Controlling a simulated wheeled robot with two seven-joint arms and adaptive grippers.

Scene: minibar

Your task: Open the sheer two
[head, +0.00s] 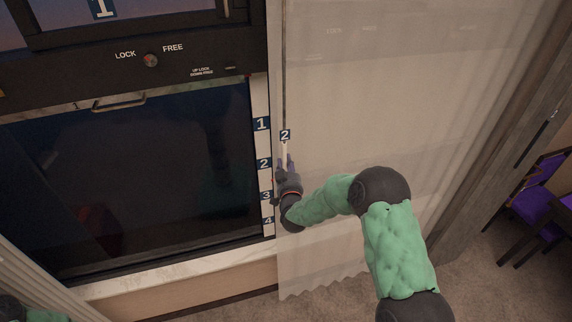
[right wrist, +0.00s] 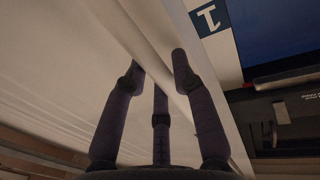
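The sheer two (head: 350,110) is a translucent pale curtain hanging to the right of the minibar front, drawn out to the right. A blue label "2" (head: 285,134) sits on the white strip at its left edge. My right gripper (head: 284,163) is at this left edge, just below the label. In the right wrist view, the fingers (right wrist: 159,70) are spread apart, with a pale edge of the sheer (right wrist: 150,45) running between them. I cannot see firm contact. My left gripper is out of view; only part of my left arm shows at the lower left.
A dark minibar panel with a LOCK/FREE knob (head: 151,60) stands at the left, above a dark glossy front (head: 130,180). A white numbered strip (head: 268,180) borders it. A pale ledge (head: 180,268) runs below. Purple chairs (head: 541,205) stand beyond the right frame.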

